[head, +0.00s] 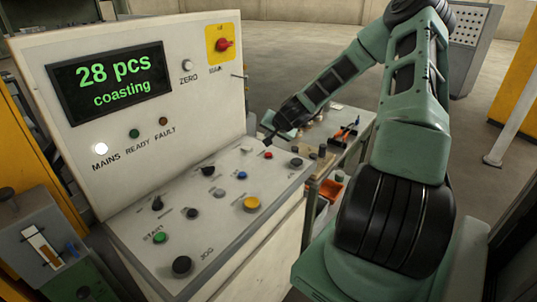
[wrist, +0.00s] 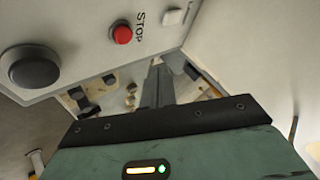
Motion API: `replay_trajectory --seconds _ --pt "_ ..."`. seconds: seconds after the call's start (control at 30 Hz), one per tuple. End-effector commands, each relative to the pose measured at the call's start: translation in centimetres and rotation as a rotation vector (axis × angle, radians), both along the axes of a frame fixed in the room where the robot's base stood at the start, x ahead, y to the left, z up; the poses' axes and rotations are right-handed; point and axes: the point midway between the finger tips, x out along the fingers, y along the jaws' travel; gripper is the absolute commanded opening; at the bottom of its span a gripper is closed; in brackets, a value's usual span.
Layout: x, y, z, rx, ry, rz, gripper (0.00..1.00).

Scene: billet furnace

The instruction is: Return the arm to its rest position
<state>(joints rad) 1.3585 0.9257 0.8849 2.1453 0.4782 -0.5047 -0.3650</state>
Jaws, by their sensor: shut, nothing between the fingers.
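My green arm rises at the right of the head view, bends at the top and reaches left and down to the control console (head: 120,225). My gripper (head: 269,139) is at the far right edge of the console's sloping button panel, near a small red button (head: 268,155). In the wrist view my gripper (wrist: 158,82) has its dark fingers together, with nothing between them. The red STOP button (wrist: 122,34) there lies to the left of the fingers, apart from them. I cannot tell the exact gap between fingertips and panel.
The console's screen (head: 110,83) reads "28 pcs coasting", and the white MAINS lamp (head: 100,149) is lit. A workbench (head: 352,135) with tools stands behind the console, an orange bin (head: 330,189) below it. A grey perforated cabinet (head: 474,48) stands far right. Open floor lies beyond.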

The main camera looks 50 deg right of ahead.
Motion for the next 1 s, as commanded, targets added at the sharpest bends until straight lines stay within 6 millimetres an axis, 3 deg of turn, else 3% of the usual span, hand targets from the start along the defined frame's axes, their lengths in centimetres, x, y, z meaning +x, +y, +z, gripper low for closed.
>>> replay_trajectory --seconds 0.43,0.57,0.67,0.8,1.0 --pt "0.0 0.0 0.0 0.000 0.000 0.000 0.00" --pt "0.9 2.3 0.2 -0.002 0.010 0.063 0.00" --pt "2.2 7.0 0.7 -0.008 0.036 0.188 0.00" --pt "3.0 16.7 1.6 -0.018 0.102 0.445 0.00" --pt "0.3 29.4 2.9 -0.050 0.222 0.792 0.00"
